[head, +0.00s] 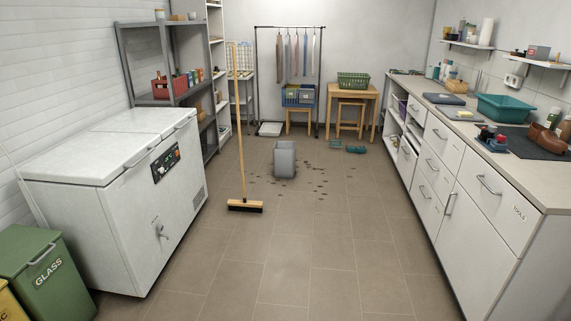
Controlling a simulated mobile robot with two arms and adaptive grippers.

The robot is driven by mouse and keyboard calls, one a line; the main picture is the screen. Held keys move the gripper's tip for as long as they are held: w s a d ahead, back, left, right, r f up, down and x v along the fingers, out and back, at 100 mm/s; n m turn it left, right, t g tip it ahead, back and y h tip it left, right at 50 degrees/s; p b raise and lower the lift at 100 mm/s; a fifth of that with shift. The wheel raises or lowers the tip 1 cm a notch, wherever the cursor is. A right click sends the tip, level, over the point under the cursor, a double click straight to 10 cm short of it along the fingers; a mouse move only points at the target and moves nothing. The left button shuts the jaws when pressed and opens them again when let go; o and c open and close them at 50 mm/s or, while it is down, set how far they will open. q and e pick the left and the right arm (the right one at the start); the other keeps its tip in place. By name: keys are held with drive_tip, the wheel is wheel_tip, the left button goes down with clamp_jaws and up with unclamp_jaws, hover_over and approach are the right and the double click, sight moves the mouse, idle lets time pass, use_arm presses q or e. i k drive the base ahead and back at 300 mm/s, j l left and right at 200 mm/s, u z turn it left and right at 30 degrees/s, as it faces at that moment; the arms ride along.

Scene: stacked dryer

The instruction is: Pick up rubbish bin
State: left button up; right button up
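A grey rubbish bin (285,160) stands upright on the tiled floor in the middle of the room, some way ahead of me. Its top looks open; I cannot see what is inside. Dark spots or bits (318,183) are scattered on the floor around it, mostly to its right. Two more bins stand at the lower left: a green one marked GLASS (60,285) and a yellow one (8,303), cut off by the picture edge. Neither of my grippers shows in the head view.
A broom (243,150) stands upright just left of the grey bin. A white chest freezer (130,190) lines the left side, a long counter (520,180) the right. A wooden table (353,93) stands at the back. The floor between (300,260) is clear.

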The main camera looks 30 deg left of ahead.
sight(284, 152)
drive_tip(key=i+j+u, duration=0.3)
drive_tip(key=i, duration=0.45)
drive_tip(key=i+j+u, duration=0.3)
drive_tip(key=i, duration=0.45)
drive_tip(key=i+j+u, duration=0.1)
drive_tip(key=i+u, duration=0.2)
drive_tip(key=i, duration=4.25)
